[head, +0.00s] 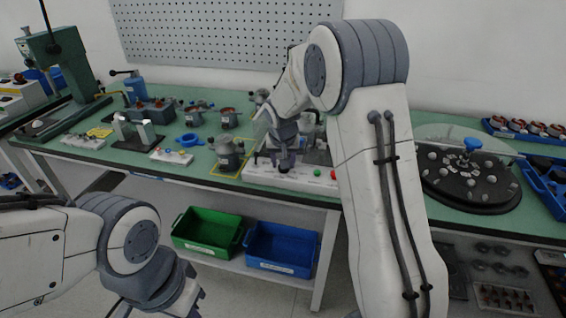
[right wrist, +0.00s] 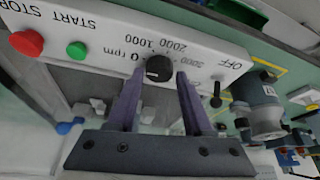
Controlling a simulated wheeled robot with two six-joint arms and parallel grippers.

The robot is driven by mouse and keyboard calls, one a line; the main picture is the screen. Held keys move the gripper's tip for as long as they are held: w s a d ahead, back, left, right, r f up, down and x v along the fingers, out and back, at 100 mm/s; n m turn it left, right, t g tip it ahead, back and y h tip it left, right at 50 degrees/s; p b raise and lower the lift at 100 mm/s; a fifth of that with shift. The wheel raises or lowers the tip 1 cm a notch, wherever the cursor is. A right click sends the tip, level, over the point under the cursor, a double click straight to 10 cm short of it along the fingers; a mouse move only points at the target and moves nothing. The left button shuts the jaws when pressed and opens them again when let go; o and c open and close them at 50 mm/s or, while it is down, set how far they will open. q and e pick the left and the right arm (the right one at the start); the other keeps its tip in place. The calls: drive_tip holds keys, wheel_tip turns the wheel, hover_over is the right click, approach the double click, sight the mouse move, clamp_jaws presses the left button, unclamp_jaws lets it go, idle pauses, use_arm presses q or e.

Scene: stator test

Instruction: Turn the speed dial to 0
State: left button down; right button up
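The black speed dial (right wrist: 158,68) is on the white control panel (right wrist: 100,22), with upside-down marks for 0 rpm, 1000, 2000 and 3000 around it. A pale mark shows on its lower left part; I cannot tell exactly which number it points to. My right gripper (right wrist: 160,76) is open, its purple fingertips on either side of the dial with small gaps. In the head view my right gripper (head: 284,165) is over the panel (head: 290,178), and the dial is hidden there.
Red STOP (right wrist: 27,43) and green START (right wrist: 77,49) buttons sit left of the dial in the wrist view. A toggle switch (right wrist: 216,95) stands to its right, near OFF. A metal motor (head: 228,153) is beside the panel, and a black round tray (head: 470,195) is further right.

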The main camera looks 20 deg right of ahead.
drive_tip(key=shift+o, duration=0.7)
drive_tip(key=shift+s, duration=0.1)
drive_tip(key=v, duration=1)
drive_tip(key=shift+r, duration=0.2)
